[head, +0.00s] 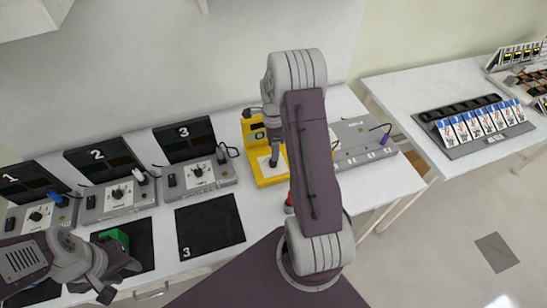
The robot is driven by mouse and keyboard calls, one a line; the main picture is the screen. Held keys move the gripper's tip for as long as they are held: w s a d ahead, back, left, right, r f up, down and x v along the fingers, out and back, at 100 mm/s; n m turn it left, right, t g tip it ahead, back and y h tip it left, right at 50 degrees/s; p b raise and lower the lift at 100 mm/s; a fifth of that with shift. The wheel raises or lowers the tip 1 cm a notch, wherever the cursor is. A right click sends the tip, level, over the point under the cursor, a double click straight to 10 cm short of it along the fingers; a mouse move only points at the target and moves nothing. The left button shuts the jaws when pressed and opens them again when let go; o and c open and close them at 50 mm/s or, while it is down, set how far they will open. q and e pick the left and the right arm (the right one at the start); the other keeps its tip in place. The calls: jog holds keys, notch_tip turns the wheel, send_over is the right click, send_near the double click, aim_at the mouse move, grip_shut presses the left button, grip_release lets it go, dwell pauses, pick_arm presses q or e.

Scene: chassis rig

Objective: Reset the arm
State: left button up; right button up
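My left gripper (118,279) is at the lower left, over the front of the table by the black mats. Its two dark fingers look spread, with nothing seen between them. A green block (115,238) shows just behind it, partly covered by the gripper; I cannot tell whether they touch. My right arm (313,155) rises through the middle of the view, bent at the top. Its far end reaches down behind the upper link near the yellow device (268,182). The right fingers are not clear there.
Grey control boxes (200,176) with numbered black panels (185,141) line the back of the white table. Black mat 3 (209,226) is bare. A grey unit (362,140) with a purple part stands right of my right arm. A second table (400,90) holds a card rack (478,126).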

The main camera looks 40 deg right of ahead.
jog(key=shift+r, duration=1.3)
